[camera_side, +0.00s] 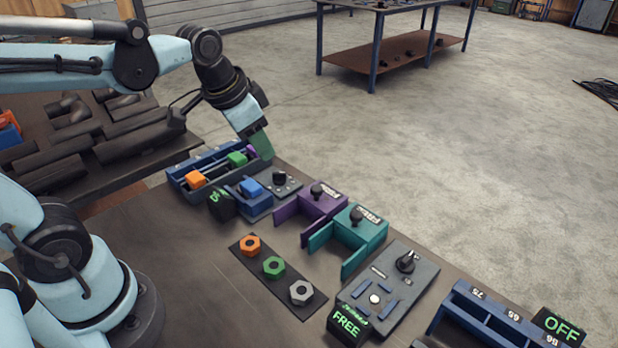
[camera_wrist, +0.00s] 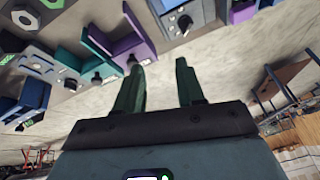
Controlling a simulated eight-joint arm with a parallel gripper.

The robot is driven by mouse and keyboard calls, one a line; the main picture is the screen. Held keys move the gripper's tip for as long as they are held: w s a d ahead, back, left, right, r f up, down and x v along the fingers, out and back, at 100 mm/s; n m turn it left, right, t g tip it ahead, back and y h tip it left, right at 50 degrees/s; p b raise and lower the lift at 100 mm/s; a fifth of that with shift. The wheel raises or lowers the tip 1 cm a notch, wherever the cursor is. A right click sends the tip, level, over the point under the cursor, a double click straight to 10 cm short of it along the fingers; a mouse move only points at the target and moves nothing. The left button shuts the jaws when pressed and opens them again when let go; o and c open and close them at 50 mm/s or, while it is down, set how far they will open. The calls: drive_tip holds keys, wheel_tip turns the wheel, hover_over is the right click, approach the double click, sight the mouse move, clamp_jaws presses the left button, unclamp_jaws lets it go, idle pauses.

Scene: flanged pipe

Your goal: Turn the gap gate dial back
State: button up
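Two plates carry black dials, and I cannot tell from labels which is the gap gate dial. One dial (camera_side: 405,262) sits on a grey plate (camera_side: 412,290) at right, beside a black box reading FREE (camera_side: 347,325). The other dial (camera_side: 279,178) sits on a small grey plate near the blue block; a dial (camera_wrist: 184,22) also shows at the top of the wrist view. My gripper (camera_side: 262,148) is above the back end of the bench, by the blue tray. In the wrist view my gripper (camera_wrist: 159,62) has its green fingers apart with nothing between them.
Purple (camera_side: 312,203) and teal (camera_side: 352,236) fixtures with black knobs stand mid-bench. A blue tray (camera_side: 195,168) holds coloured blocks. Several hex nuts (camera_side: 274,267) lie on a dark strip. A blue rack (camera_side: 490,318) and an OFF box (camera_side: 560,327) are at front right.

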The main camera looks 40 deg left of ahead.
sight(279, 172)
drive_tip(key=w+a+f+m+g, duration=0.2)
drive_tip(key=w+a+m+g, duration=0.35)
drive_tip(key=w, duration=0.35)
drive_tip(key=shift+m+t, duration=0.25)
drive_tip(key=shift+t, duration=0.1)
drive_tip(key=f, duration=1.1)
drive_tip(key=shift+s+a+f, duration=0.1)
drive_tip(key=shift+a+f, duration=0.1)
drive_tip(key=shift+f, duration=0.2)
clamp_jaws()
